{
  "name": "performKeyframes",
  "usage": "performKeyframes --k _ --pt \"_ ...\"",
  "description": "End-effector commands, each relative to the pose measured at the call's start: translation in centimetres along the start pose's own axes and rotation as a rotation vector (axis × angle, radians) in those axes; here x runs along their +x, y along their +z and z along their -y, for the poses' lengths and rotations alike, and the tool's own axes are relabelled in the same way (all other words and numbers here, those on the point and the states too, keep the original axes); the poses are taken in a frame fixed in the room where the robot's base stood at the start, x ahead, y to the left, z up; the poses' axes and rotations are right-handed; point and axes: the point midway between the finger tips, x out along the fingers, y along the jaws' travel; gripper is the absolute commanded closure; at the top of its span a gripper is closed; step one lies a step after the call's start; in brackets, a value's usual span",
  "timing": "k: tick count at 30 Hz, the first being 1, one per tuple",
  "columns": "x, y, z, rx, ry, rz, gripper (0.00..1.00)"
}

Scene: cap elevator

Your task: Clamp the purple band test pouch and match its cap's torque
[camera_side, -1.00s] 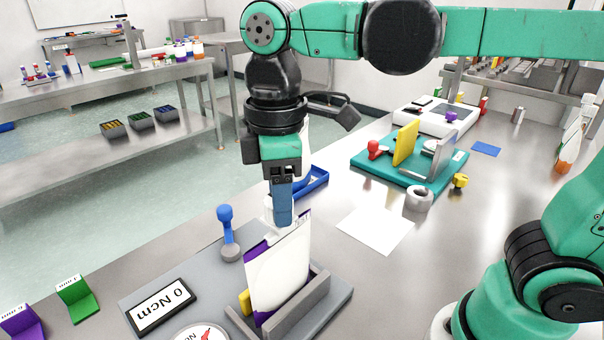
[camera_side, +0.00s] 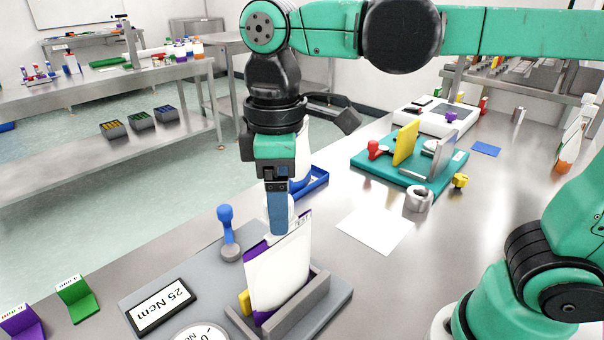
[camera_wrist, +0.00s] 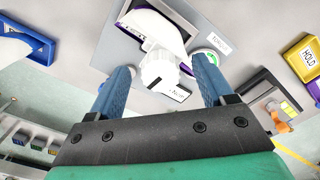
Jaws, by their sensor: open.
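The white pouch with a purple band (camera_side: 280,272) stands upright in a grey clamp fixture (camera_side: 318,290), with a yellow block (camera_side: 245,301) beside it. My gripper (camera_side: 278,228) points down just above the pouch's top. In the wrist view its two blue fingers are open, on either side of the white cap (camera_wrist: 158,70), with gaps visible. The cap is mostly hidden behind the fingers in the side view. The torque display (camera_side: 163,307) reads 25 Ncm. A round dial (camera_side: 200,333) is cut off by the bottom edge. A blue-knobbed lever (camera_side: 226,225) stands upright behind the display.
A teal fixture (camera_side: 375,172) with a yellow plate stands at the back right. A blue tray (camera_side: 313,184) lies behind my gripper, and a yellow HOLD tray (camera_wrist: 305,58) shows in the wrist view. Green (camera_side: 76,300) and purple (camera_side: 20,322) stands are at left. A white sheet (camera_side: 375,229) lies flat.

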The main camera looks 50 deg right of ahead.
Motion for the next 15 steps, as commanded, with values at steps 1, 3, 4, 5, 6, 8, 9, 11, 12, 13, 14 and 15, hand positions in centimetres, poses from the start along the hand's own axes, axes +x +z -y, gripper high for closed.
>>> performKeyframes --k 1,3,4,5,6,8,9,11,12,13,14,15 --pt "-0.2 0.0 0.0 0.000 0.000 0.000 0.26" --pt "-0.8 0.0 0.0 0.000 0.000 0.000 0.26" --pt "-1.1 0.0 0.0 0.000 0.000 0.000 0.26" --pt "-1.6 0.0 0.0 0.000 0.000 0.000 0.26" --pt "-2.1 0.0 0.0 0.000 0.000 0.000 0.26" --pt "-2.9 0.0 0.0 0.000 0.000 0.000 0.26" --pt "-3.5 0.0 0.0 0.000 0.000 0.000 0.26" --pt "-4.2 -0.1 0.0 0.000 0.000 0.000 0.26" --pt "-4.6 -0.1 0.0 0.000 0.000 0.000 0.26" --pt "-4.8 0.0 0.0 0.000 0.000 0.000 0.26" --pt "-5.0 0.0 0.0 0.000 0.000 0.000 0.26" --pt "-5.3 0.0 0.0 0.000 0.000 0.000 0.26"
